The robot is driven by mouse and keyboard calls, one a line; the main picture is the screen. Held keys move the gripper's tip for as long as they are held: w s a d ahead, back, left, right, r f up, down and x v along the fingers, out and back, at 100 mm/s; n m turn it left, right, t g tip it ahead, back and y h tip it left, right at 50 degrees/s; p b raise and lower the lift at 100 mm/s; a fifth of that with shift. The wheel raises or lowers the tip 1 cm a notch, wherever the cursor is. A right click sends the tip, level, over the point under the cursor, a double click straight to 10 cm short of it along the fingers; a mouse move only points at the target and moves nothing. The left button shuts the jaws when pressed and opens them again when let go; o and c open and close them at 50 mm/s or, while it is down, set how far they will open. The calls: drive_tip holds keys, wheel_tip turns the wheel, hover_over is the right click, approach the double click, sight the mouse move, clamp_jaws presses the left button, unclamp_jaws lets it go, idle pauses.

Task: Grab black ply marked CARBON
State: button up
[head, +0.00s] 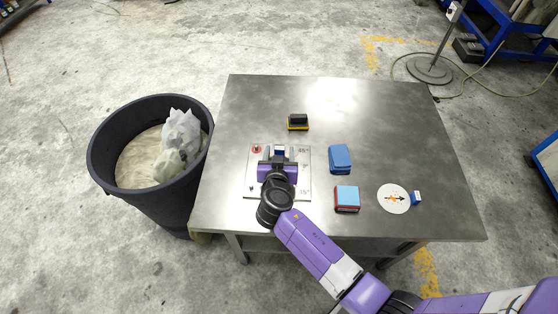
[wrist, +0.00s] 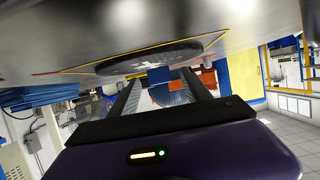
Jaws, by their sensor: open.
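A small black block (head: 298,119) with a yellow layer under it lies on the metal table, toward the far side. It is the only black piece I see on the table; any lettering on it is too small to read. My gripper (head: 279,149) is open over the pale marked plate, nearer than the black block and a little left of it, apart from it. A small blue and white patch shows at its tip; I cannot tell what it is. In the wrist view my open fingers (wrist: 162,92) point past a dark flat shape with a yellow edge, which I cannot identify.
The pale plate (head: 299,188) has angle marks. A blue stack (head: 340,157), a red-edged blue block (head: 347,197), a white disc (head: 394,205) with an arrow and a small blue-white block (head: 417,197) lie to the right. A dark bin (head: 150,205) stands left. The table's (head: 400,120) far right is clear.

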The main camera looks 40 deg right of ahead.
clamp_jaws()
drive_tip(key=shift+r, duration=0.1)
